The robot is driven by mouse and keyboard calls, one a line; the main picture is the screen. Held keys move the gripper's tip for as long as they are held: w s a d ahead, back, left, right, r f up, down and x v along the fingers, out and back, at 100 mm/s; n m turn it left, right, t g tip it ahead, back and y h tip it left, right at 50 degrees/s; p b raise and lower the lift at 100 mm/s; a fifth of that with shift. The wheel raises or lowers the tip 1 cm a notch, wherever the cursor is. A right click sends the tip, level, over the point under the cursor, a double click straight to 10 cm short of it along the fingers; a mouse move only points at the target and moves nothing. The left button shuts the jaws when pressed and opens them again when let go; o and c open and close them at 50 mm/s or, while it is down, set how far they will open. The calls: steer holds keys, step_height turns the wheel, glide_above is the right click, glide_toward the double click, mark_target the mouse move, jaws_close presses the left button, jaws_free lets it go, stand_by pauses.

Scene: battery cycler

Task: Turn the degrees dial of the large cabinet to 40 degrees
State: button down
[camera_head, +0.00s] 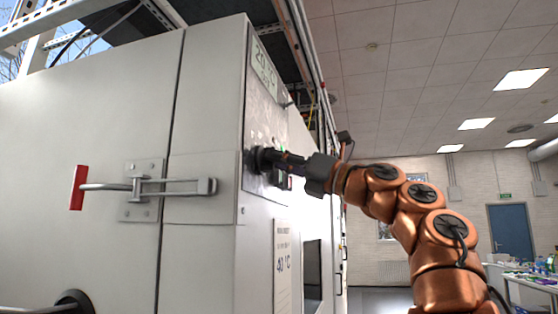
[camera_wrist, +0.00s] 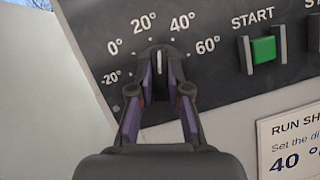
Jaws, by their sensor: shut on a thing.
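The degrees dial (camera_wrist: 159,53) is a dark round knob with a white pointer line, on the dark panel of the large cabinet (camera_head: 205,90). Its scale runs from -20° to 60°. The pointer stands nearly upright, between the 20° and 40° marks. My gripper (camera_wrist: 160,68) is shut on the dial, one finger on each side of it. In the head view, my gripper (camera_head: 262,160) reaches the cabinet's side panel from the right and hides most of the dial.
A green START button (camera_wrist: 264,50) sits right of the dial, with another button partly cut off beyond it. A placard (camera_wrist: 292,145) below reads 40 °. A display (camera_head: 263,68) is above the panel. A latch handle (camera_head: 150,187) sticks out from the cabinet front.

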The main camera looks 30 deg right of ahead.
steer(key=shift+r+m+h, duration=0.1)
steer(key=shift+m+h, duration=0.2)
steer(key=shift+m, duration=0.5)
steer(key=shift+a+r+m+t+h+p, duration=0.1)
steer(key=shift+m+t+h+p, duration=0.15)
steer(key=shift+m+h+p, duration=0.55)
steer(key=shift+m+t+h+p, duration=0.25)
steer(key=shift+m+h+p, duration=0.15)
steer(key=shift+m+p, duration=0.8)
steer(key=shift+m, duration=0.4)
steer(key=c, duration=1.1)
jaws_free()
steer(key=shift+f, duration=0.2)
